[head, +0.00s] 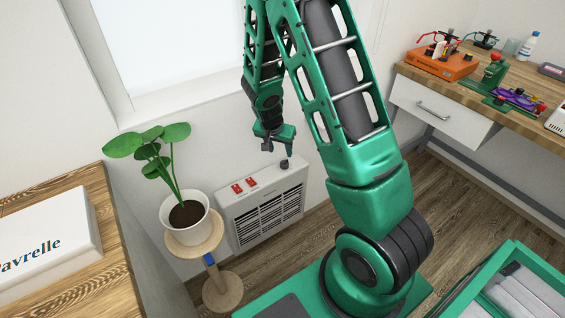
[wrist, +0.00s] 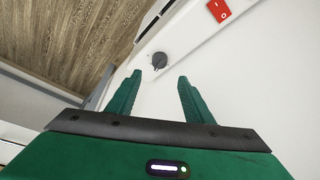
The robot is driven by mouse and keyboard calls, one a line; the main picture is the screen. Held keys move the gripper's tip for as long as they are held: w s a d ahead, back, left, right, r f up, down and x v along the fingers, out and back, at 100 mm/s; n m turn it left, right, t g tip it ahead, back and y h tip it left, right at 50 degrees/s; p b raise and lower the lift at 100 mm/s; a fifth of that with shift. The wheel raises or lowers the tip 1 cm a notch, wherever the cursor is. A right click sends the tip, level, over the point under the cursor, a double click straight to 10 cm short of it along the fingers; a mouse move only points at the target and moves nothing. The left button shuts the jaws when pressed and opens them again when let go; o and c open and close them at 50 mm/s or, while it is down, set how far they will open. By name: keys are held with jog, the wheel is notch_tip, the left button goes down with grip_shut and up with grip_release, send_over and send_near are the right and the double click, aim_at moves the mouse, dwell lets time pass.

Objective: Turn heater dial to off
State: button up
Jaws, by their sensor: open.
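The white heater (head: 262,208) stands low against the wall in the head view. Its dark dial (head: 284,163) is at the right end of its top, and two red switches (head: 244,185) are at the left. In the wrist view the dial (wrist: 159,60) is a dark round knob with a ridge, and one red rocker switch (wrist: 219,10) shows. My gripper (head: 276,148) is above the dial. In the wrist view my gripper's green fingers (wrist: 155,88) are apart with nothing between them, and the dial lies beyond their tips, not touched. I cannot read the dial's setting.
A potted plant (head: 186,214) on a round stand is close left of the heater. A wooden table with a white box (head: 45,240) is at the left. A workbench with an orange device (head: 441,62) stands at the right. Floor right of the heater is clear.

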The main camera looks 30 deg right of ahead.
aim_at(284, 161)
jog(key=x, duration=1)
jog(key=shift+w+d+f, duration=0.1)
jog(key=shift+d+f, duration=0.05)
jog(key=shift+f, duration=0.2)
jog(key=shift+c, duration=0.6)
jog(key=c, duration=0.9)
